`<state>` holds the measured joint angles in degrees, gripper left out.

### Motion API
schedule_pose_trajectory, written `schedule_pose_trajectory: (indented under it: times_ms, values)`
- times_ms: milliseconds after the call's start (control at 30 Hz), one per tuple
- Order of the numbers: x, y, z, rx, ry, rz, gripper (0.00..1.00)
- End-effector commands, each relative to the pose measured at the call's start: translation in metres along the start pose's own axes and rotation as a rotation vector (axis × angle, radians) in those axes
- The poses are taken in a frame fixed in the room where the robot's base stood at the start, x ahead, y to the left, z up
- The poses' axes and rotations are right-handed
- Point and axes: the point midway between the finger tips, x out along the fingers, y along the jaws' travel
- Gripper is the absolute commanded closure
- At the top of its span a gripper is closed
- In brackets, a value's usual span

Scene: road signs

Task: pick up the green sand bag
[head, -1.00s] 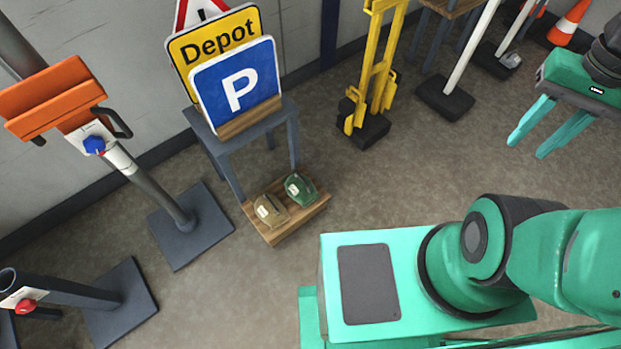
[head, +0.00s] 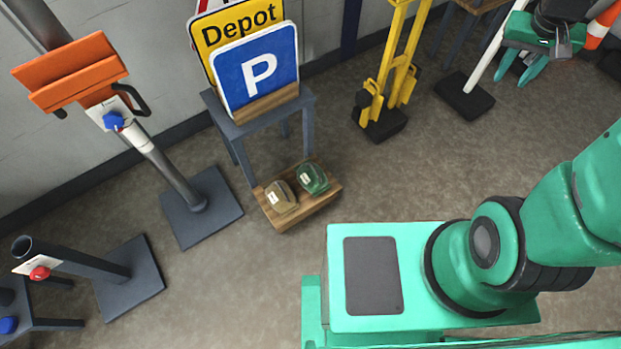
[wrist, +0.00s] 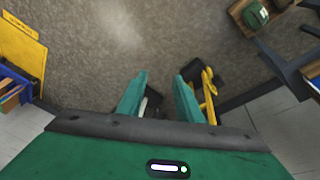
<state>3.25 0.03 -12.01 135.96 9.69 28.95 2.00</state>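The green sand bag (head: 312,178) lies on a low wooden board on the floor, in front of the small table with signs. A brown sand bag (head: 281,197) lies to its left on the same board. In the wrist view my gripper (wrist: 160,95) shows a gap with nothing held between the fingertips.
The wooden board (head: 310,212) sits before a grey table (head: 240,127) bearing the Depot sign (head: 237,25) and a blue P sign (head: 256,70). A yellow stand (head: 390,75) is to the right. An orange-topped post (head: 75,75) is left. The floor between is clear.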

Motion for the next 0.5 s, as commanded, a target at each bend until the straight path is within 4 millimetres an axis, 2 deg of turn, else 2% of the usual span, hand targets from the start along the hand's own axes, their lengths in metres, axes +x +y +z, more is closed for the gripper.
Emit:
schedule_pose_trajectory:
  times_ms: [33,200,400,500]
  values:
    - [0.015,-0.013,-0.015,-0.024,0.018,0.005,0.67]
    - [0.062,-0.057,-0.063,-0.093,0.112,0.009,0.67]
    - [0.122,-0.118,-0.105,-0.178,0.224,-0.003,0.67]
    - [0.153,-0.15,-0.119,-0.22,0.278,-0.017,0.67]
